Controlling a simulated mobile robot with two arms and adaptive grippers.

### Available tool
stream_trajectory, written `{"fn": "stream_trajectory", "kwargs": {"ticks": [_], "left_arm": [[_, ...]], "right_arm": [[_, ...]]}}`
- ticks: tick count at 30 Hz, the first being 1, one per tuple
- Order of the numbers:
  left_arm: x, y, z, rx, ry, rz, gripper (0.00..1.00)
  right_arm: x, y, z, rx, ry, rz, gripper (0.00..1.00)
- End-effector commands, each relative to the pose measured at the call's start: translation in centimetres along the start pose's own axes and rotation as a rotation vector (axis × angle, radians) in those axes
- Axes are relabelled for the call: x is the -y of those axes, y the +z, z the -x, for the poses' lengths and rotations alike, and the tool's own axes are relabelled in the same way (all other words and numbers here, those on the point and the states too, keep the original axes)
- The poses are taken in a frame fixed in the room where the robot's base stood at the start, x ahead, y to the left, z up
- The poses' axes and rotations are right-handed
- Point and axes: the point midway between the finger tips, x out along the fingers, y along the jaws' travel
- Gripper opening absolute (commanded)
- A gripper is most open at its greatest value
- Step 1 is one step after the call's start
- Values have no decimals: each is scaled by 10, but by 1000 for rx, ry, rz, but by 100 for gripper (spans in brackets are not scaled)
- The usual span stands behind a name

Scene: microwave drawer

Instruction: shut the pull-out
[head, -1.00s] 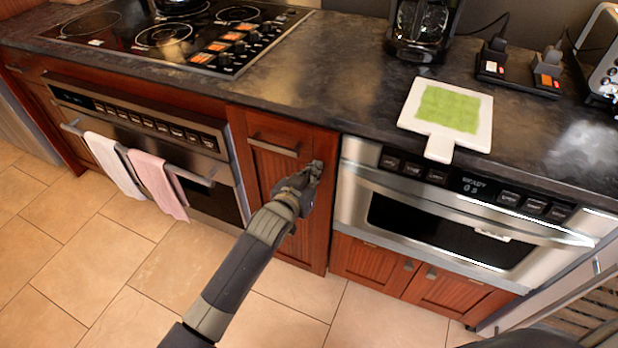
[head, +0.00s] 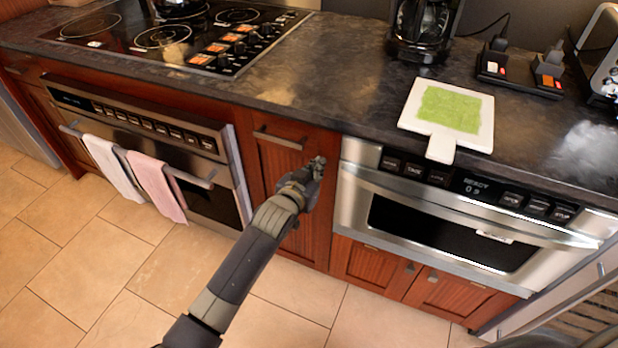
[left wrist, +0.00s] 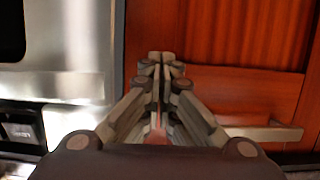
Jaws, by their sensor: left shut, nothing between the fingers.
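The pull-out is the stainless steel microwave drawer (head: 365,172) under the counter at the right, with a dark window and a long bar handle. Its front looks close to flush with the cabinets; I cannot tell if a small gap is left. My left gripper (head: 318,166) is shut and empty, in front of the wooden cabinet panel (head: 272,170) just left of the drawer. In the left wrist view the shut fingers (left wrist: 161,62) point at the wood, with the steel front (left wrist: 72,60) at the left. My right gripper is not in view.
The oven (head: 215,205) with two towels is at the left. A cabinet handle (head: 278,141) is close above the left gripper. A white board (head: 440,147) with a green patch lies on the dark counter (head: 330,75). The tiled floor in front is clear.

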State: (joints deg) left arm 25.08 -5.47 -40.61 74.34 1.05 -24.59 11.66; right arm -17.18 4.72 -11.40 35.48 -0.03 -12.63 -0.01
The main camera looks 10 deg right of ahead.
Motion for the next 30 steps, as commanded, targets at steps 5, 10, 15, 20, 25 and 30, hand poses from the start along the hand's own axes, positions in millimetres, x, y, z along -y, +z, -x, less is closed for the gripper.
{"fn": "stream_trajectory", "kwargs": {"ticks": [5,10,15,20,25,30], "left_arm": [[0,1,20,3,-1,0,0],[0,7,36,3,-1,0,0],[0,12,53,2,-1,0,0],[0,17,68,2,0,0,0],[0,22,83,1,-1,0,0],[0,26,89,1,0,0,0]], "right_arm": [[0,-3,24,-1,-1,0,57],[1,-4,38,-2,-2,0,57],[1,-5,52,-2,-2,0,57],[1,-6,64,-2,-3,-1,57],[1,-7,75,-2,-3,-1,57],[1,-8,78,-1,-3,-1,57]]}}
